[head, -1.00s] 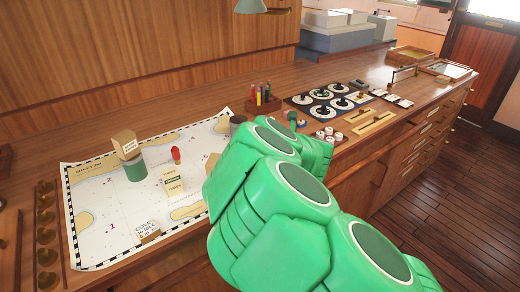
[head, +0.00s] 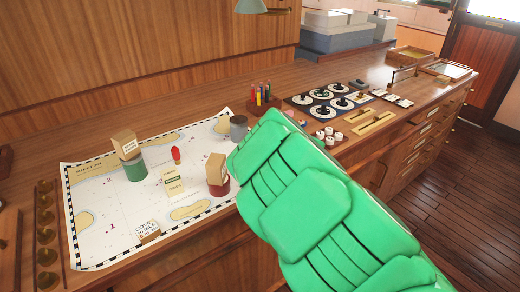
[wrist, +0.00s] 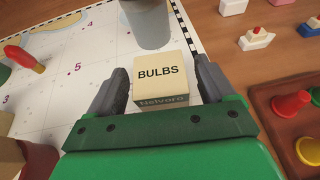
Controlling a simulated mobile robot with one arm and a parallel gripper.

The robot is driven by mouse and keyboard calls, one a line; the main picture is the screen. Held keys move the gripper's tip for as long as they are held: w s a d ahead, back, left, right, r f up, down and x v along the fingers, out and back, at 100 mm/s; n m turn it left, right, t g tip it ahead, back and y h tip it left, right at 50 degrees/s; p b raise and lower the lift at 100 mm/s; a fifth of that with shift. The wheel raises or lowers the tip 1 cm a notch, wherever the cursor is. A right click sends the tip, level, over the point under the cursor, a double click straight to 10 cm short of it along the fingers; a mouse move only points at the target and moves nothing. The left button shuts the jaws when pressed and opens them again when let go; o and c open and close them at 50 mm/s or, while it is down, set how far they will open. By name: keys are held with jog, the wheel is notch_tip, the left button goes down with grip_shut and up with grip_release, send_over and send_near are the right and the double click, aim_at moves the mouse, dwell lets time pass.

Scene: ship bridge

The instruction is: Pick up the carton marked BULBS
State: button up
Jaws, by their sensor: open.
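The carton marked BULBS (wrist: 161,78) is a small cream box with a darker printed front, standing at the edge of the chart in the wrist view. My gripper (wrist: 160,82) is open, with one grey finger on the left of the carton and one on the right. A narrow gap shows on each side near the carton. In the head view my green arm hides the carton and the gripper.
A grey cylinder (wrist: 148,28) stands just beyond the carton. A tan carton (head: 216,167) rests on a dark red can (head: 218,187); another carton (head: 124,143) tops a green can (head: 135,169). Small model ships (wrist: 256,39) and a board of coloured pegs (wrist: 291,105) lie right.

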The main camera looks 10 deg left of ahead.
jog(key=shift+x, duration=1.2)
jog(key=c, duration=1.1)
